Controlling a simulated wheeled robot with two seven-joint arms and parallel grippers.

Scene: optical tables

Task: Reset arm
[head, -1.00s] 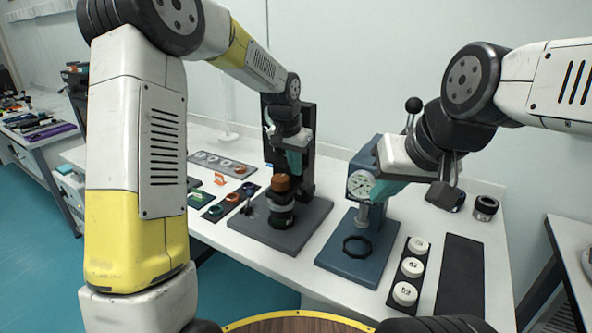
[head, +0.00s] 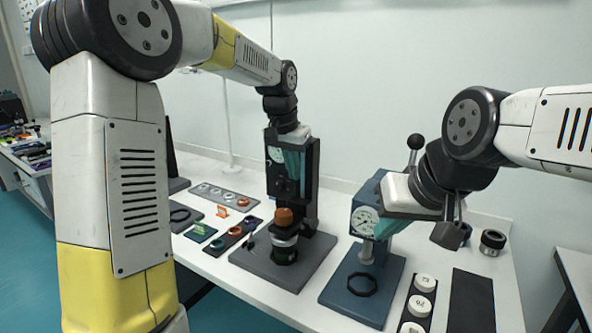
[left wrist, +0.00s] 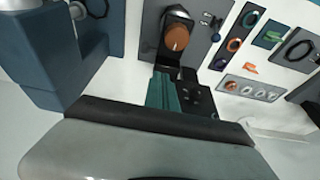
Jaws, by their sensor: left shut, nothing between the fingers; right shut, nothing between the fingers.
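My left arm comes in from the left, and its gripper (head: 291,165) with teal fingers hangs in front of the upper part of a black upright stand (head: 304,185). The fingers are shut and empty, above an orange-brown knob (head: 284,216) and apart from it. In the left wrist view the teal fingers (left wrist: 162,90) point toward the same knob (left wrist: 177,37). My right gripper (head: 388,226), also teal and shut with nothing in it, is beside the dial gauge (head: 365,221) of a blue press. I cannot tell whether it touches the press.
The blue press base (head: 350,300) holds a dark ring. White numbered discs (head: 423,305) and a black mat (head: 472,300) lie to its right. Left of the stand are trays with coloured rings (head: 235,238) and a grey strip (head: 222,197). A black lever knob (head: 415,141) rises behind the right gripper.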

